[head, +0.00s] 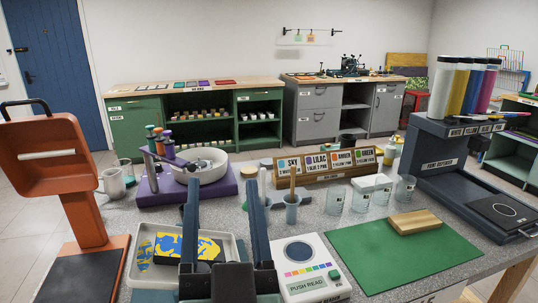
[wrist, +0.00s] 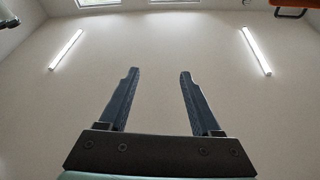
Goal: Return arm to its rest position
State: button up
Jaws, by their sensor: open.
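My gripper (head: 221,184) is at the bottom middle of the head view, its two dark fingers pointing up and spread apart. In the wrist view my gripper (wrist: 159,74) is open, with nothing between the fingers. That view looks up at a plain ceiling with two strip lights. Behind the fingers in the head view, a pale tray (head: 146,233) holds a block patterned in blue and yellow. The fingers hide part of the tray and block.
On the speckled worktop stand an orange press (head: 50,152), a white bowl (head: 210,168) on a purple base, a white colour reader (head: 305,270), several clear cups and a green mat (head: 375,258) with a wooden block (head: 414,222). A dark ink dispenser (head: 440,155) stands at right.

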jog(key=s+d+r+t+h+p, duration=0.1)
jog(key=r+p, duration=0.3)
jog(key=r, duration=0.7)
jog(key=s+d+r+t+h+p, duration=0.1)
jog(key=r+p, duration=0.4)
jog(key=r, duration=0.6)
jog(key=s+d+r+t+h+p, duration=0.1)
jog(key=s+d+r+t+p, duration=0.2)
jog(key=r, duration=0.9)
jog(key=shift+s+h+p, duration=0.3)
jog(key=shift+s+p, duration=0.05)
jog(key=shift+p, duration=0.8)
dwell(0.9)
